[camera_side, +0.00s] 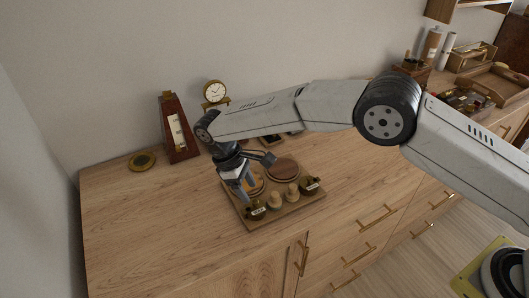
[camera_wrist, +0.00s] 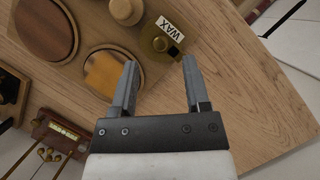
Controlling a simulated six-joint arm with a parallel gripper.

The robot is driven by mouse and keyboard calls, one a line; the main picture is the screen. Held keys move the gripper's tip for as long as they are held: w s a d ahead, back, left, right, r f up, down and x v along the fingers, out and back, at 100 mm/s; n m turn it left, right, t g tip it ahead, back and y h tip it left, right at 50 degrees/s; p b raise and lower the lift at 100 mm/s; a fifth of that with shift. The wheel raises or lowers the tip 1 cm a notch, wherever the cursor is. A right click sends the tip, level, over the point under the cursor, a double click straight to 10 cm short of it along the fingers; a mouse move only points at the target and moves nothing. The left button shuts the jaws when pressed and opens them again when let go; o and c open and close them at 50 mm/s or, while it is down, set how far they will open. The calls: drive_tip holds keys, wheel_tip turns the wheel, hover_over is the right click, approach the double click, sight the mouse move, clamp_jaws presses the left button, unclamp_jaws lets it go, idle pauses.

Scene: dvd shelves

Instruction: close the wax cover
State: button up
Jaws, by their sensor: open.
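My gripper (camera_wrist: 160,62) is open and empty, with its two fingers apart in the wrist view. A small olive-brass piece with a white "WAX" label (camera_wrist: 168,28) lies just beyond the fingertips; a dark spot shows on it, and I cannot tell whether its cover is open or shut. In the side view my gripper (camera_side: 245,192) is low over the left part of the wooden tray (camera_side: 285,220). A labelled brass piece (camera_side: 254,212) stands at the tray's front left corner, its lettering too small to read there.
The tray also holds a dark round wooden disc (camera_side: 283,169), a round piece with a tan centre (camera_wrist: 108,74), wooden knobs (camera_side: 275,201) and another labelled brass piece (camera_side: 311,185). A metronome (camera_side: 178,130) and a clock (camera_side: 215,92) stand behind.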

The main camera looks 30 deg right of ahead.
drive_tip(key=shift+v, duration=2.4)
drive_tip(key=s+d+r+m+t+y, duration=0.1)
drive_tip(key=s+d+r+m, duration=0.1)
drive_tip(key=d, duration=0.6)
drive_tip(key=s+d+r+m+t+y, duration=0.1)
drive_tip(key=s+d+r+m+y, duration=0.15)
drive_tip(key=d, duration=0.65)
drive_tip(key=s+d+m+t, duration=0.1)
drive_tip(key=s+d+m, duration=0.1)
drive_tip(key=s+d, duration=0.3)
drive_tip(key=s+d+m+t, duration=0.2)
drive_tip(key=s+d, duration=0.4)
drive_tip(key=s, duration=0.5)
drive_tip(key=shift+s+f+m+t, duration=0.2)
drive_tip(key=shift+f+m+t, duration=0.05)
drive_tip(key=shift+m+t, duration=0.1)
